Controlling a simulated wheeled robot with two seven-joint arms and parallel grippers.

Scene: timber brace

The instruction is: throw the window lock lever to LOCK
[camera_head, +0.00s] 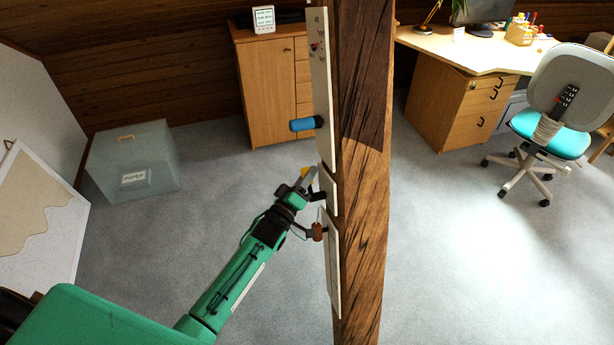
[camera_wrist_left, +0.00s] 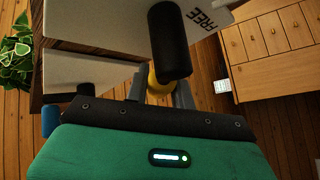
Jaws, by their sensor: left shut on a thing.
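My left gripper (camera_head: 308,178) reaches up from the lower left to the left face of the timber post (camera_head: 362,150). It is shut on a yellow part (camera_head: 304,172) beside the middle pale plate (camera_head: 328,190). In the left wrist view, the yellow part (camera_wrist_left: 156,82) sits between my grey fingers (camera_wrist_left: 162,92). A thick black cylinder (camera_wrist_left: 169,42) lies just in front of it. I take these to be the lock lever, but its full shape is hidden. A white plate behind it (camera_wrist_left: 115,15) carries the word FREE. No LOCK marking is readable. My right gripper is not in view.
A blue handle (camera_head: 305,124) sticks out from the upper plate (camera_head: 320,80). A reddish-brown piece (camera_head: 318,232) is at the lower plate (camera_head: 333,265). A cabinet (camera_head: 270,90), a paper bin (camera_head: 135,165), a desk (camera_head: 470,50) and a chair (camera_head: 560,100) stand farther back.

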